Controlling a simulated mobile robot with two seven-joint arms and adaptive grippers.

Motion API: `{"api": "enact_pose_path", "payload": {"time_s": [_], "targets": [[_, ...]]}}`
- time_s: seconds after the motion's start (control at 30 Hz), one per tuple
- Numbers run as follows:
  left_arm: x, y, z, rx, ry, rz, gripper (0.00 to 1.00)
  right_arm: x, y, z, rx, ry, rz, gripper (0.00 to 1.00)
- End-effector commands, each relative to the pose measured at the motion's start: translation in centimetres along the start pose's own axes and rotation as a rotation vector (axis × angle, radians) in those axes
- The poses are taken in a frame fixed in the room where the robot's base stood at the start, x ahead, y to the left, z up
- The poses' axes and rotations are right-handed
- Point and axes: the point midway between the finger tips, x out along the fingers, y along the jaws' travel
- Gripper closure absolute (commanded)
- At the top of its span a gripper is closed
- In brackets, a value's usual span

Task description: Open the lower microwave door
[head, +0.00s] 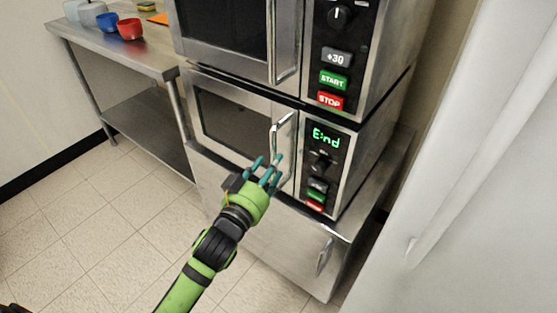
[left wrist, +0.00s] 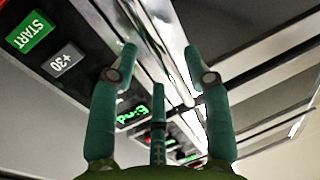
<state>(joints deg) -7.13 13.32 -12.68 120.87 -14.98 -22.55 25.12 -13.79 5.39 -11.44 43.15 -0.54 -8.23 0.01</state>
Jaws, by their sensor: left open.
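The lower microwave door (head: 233,127) is shut, with a dark window in a steel frame. Its upright metal handle (head: 275,142) is on the door's right side, beside a panel whose green display (head: 326,137) reads "End". My left gripper (head: 266,163) is open and empty in front of the handle's lower end. In the left wrist view its spread teal fingers (left wrist: 160,62) frame the bright handle bar (left wrist: 172,60); I cannot tell how deep the bar lies between them. The panel also shows there, with its green START button (left wrist: 30,32). My right gripper is out of view.
An upper microwave (head: 228,30) with its own handle (head: 285,40) sits directly above. A steel cabinet (head: 270,240) is below. A steel table (head: 150,62) with a red bowl (head: 130,29) and a blue bowl (head: 107,21) stands left. A pale panel (head: 470,170) is close at right. Tiled floor lies open at left.

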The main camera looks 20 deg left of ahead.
Motion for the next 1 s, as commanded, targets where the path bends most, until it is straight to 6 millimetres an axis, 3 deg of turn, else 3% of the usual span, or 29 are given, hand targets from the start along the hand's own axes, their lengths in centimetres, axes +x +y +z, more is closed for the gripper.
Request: {"api": "enact_pose_path", "payload": {"time_s": [0.2,0.53,0.57,0.67,0.7,1.0], "targets": [[2.7,0.0,0.0,0.000,-0.001,0.001,0.51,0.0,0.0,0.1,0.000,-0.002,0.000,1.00],[3.2,0.0,0.1,0.000,-0.002,0.000,0.51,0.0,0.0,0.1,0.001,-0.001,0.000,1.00],[3.2,0.0,0.1,0.000,-0.002,0.000,0.55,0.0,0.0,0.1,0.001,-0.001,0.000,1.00],[3.2,0.0,0.1,0.000,-0.002,0.000,0.95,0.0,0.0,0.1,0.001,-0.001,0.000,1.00],[3.1,0.0,0.1,0.000,-0.002,0.000,1.00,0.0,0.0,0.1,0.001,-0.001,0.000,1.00],[2.9,-0.1,0.0,0.001,-0.003,0.010,1.00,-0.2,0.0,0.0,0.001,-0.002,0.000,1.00]]}}
